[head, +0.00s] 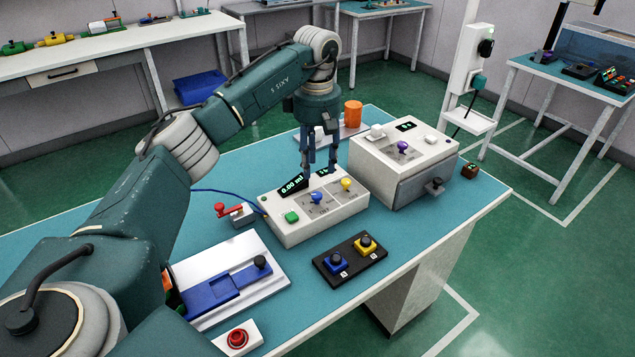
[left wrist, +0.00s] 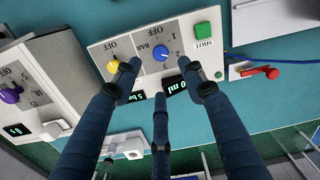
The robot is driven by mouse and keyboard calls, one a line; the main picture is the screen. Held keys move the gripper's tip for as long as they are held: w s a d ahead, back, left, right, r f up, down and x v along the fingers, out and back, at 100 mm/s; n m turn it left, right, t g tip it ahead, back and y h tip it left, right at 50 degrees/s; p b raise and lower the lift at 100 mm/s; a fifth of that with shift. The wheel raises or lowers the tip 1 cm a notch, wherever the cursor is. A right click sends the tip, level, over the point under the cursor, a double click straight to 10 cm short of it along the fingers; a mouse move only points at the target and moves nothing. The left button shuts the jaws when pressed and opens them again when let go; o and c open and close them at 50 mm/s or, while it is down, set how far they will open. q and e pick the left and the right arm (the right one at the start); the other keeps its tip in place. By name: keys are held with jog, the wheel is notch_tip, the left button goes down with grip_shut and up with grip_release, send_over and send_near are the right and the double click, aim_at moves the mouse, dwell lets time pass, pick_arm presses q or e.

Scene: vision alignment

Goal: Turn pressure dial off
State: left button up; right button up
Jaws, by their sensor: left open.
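A white control box (head: 318,222) stands on the teal table. It carries a blue dial (head: 316,197), a yellow dial (head: 347,184), a green button (head: 291,217) and small displays, one reading 0.00 ml. In the left wrist view the blue dial (left wrist: 161,53) has numbers, OFF and what looks like BAR beside it; the yellow dial (left wrist: 113,66) also has an OFF mark. My left gripper (head: 319,168) is open and empty, pointing down over the back of the box. In the wrist view its fingers (left wrist: 162,82) spread near the blue dial, with no contact visible. My right gripper is not in view.
A second white box (head: 404,150) with a purple knob stands to the right. A red lever valve (head: 230,211) is at the left. A black plate (head: 350,260) with two knobs, a blue slide (head: 226,287) and a red button (head: 238,338) lie in front.

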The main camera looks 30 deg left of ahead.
aim_at(317, 194)
pick_arm(q)
jog(key=f, duration=0.1)
jog(key=s+f, duration=0.1)
jog(key=f, duration=0.1)
jog(key=shift+d+f+p, duration=0.1)
jog(key=shift+d+p, duration=0.1)
jog(key=shift+p, duration=0.1)
jog(key=shift+w+a+f, duration=0.1)
jog(key=shift+w+f, duration=0.05)
jog(key=shift+f, duration=0.8)
jog(key=f, duration=0.2)
jog(key=shift+w+a+f+p, duration=0.15)
jog(key=shift+w+f+p, duration=0.1)
jog(key=shift+f+p, duration=0.1)
jog(key=shift+f, duration=0.65)
jog(key=c, duration=0.7)
grip_shut()
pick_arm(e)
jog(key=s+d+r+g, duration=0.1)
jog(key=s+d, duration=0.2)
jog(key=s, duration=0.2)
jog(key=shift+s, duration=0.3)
